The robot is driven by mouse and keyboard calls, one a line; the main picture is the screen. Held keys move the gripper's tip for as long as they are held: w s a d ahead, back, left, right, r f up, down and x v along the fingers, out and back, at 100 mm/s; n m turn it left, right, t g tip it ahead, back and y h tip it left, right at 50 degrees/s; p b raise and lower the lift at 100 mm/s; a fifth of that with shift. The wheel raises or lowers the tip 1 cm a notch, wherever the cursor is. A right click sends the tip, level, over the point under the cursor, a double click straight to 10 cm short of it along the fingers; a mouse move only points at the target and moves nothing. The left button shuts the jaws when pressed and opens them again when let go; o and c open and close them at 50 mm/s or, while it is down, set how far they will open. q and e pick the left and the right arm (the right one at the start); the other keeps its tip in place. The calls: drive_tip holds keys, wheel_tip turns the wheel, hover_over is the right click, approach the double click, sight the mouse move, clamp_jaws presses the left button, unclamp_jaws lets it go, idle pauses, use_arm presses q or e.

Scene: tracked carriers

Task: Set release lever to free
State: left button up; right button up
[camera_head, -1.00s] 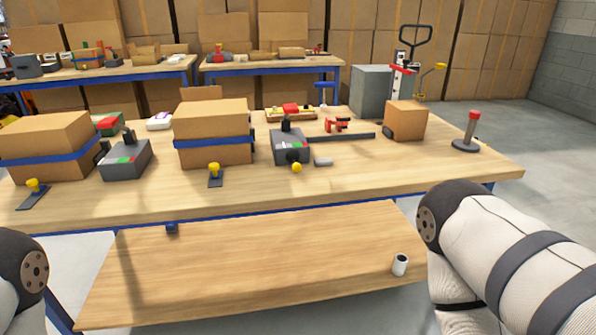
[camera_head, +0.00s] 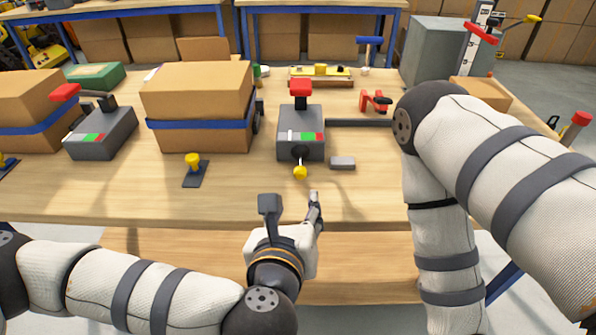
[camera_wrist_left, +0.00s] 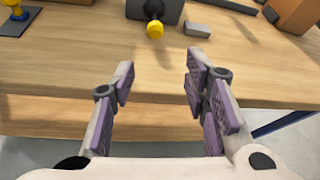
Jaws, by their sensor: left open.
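A grey box (camera_head: 301,133) with a white, green and red label stands on the workbench. A short lever with a yellow ball knob (camera_head: 300,172) points down from the dark pivot on its front. In the left wrist view the knob (camera_wrist_left: 155,30) shows beyond my fingertips. A red-topped handle (camera_head: 300,88) stands on the back of the box. Which of these is the release lever is not marked. My left gripper (camera_head: 292,205) is open and empty, at the bench's front edge, short of the knob; it also shows in the left wrist view (camera_wrist_left: 160,70). My right gripper is out of view.
A small grey block (camera_head: 342,163) lies right of the box. A yellow-knobbed plate (camera_head: 195,172) and a blue-strapped carton (camera_head: 200,105) are left of it. Another grey box (camera_head: 101,135) with a red-ended lever stands farther left. My right arm covers the bench's right side.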

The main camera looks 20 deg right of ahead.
sight(300, 176)
use_arm(q)
drive_tip(key=shift+n+y, duration=0.3)
drive_tip(key=shift+n, duration=0.1)
drive_tip(key=x, duration=0.3)
drive_tip(key=b+x, duration=0.1)
drive_tip(key=x, duration=0.7)
drive_tip(key=shift+w+a+r, duration=0.2)
drive_tip(key=shift+w+r, duration=0.1)
drive_tip(key=shift+w, duration=0.2)
drive_tip(key=shift+w+d, duration=0.15)
drive_tip(key=shift+w, duration=0.1)
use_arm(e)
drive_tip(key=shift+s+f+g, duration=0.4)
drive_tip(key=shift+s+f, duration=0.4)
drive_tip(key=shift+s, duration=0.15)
use_arm(q)
drive_tip(key=shift+c, duration=0.6)
clamp_jaws()
